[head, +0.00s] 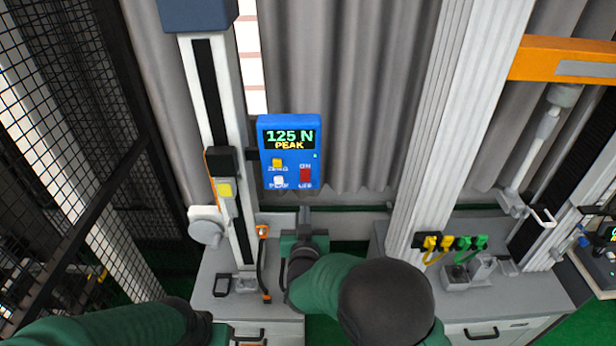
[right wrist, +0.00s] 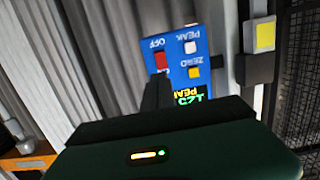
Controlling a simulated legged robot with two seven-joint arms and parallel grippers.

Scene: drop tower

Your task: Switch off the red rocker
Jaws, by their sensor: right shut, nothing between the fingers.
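The red rocker (head: 305,175) sits at the lower right of a blue control box (head: 268,152), between the ON and OFF labels. The box display reads 125 N PEAK. In the right wrist view the box appears upside down, with the rocker (right wrist: 161,61) above the fingertips. My right gripper (head: 304,212) is shut and empty, just below the box in the head view. In the wrist view its dark fingers (right wrist: 157,90) overlap the box near the rocker; I cannot tell if they touch it. My left arm shows at bottom left, its fingers out of sight.
A yellow button (head: 277,163) and a white button (head: 279,182) sit left of the rocker. A white column (head: 212,90) stands left of the box, and black mesh (head: 70,120) further left. Yellow and green clips (head: 450,243) are at right.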

